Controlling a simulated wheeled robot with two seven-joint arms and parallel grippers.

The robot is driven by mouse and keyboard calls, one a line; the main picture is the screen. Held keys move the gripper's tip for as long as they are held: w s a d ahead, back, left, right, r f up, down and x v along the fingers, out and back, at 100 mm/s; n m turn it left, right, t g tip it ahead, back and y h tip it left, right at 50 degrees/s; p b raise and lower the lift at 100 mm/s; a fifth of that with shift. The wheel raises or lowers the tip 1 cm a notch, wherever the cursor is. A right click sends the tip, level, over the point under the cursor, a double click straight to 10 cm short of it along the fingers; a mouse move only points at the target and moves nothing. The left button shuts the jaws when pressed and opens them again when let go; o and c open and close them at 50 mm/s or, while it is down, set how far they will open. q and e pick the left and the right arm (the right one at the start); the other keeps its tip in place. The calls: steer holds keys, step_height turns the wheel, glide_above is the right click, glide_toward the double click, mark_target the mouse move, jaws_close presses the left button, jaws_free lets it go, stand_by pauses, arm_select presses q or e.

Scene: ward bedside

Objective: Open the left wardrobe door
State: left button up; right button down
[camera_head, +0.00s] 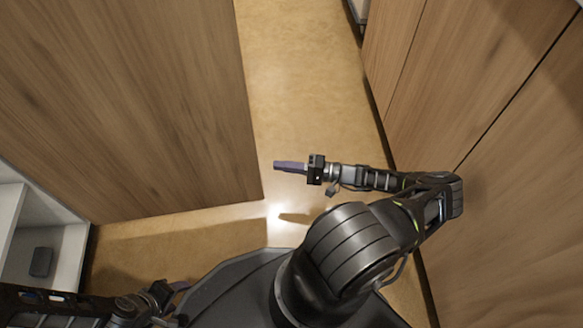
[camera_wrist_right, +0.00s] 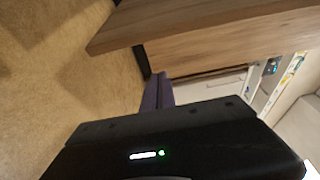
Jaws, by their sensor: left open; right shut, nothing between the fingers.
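A large wood-grain door (camera_head: 130,100) fills the left of the head view and stands swung out beside a white compartment (camera_head: 66,245). A wooden panel (camera_wrist_right: 220,35) also shows in the right wrist view, its edge facing me. My right gripper (camera_head: 289,166) is shut and empty over the open floor, just right of the door's free edge and apart from it. Its purple fingers (camera_wrist_right: 158,93) show in the wrist view. My left gripper (camera_head: 178,291) is open at the lower left, below the door's bottom edge, partly hidden by my body. No handle is visible.
A dark object (camera_head: 41,262) sits inside the white compartment. Closed wooden panels (camera_head: 490,110) line the right side, close to my right elbow. Bare tan floor (camera_head: 305,80) lies between them and the door. A shelf with small items (camera_wrist_right: 280,80) shows in the wrist view.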

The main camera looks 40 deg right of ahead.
arm_select(q)
steer(key=shift+w+f+b, duration=0.15)
steer(key=shift+f+b, duration=0.7)
arm_select(e)
steer(key=a, duration=0.5)
steer(key=shift+w+a, duration=0.25)
steer(key=shift+w, duration=0.15)
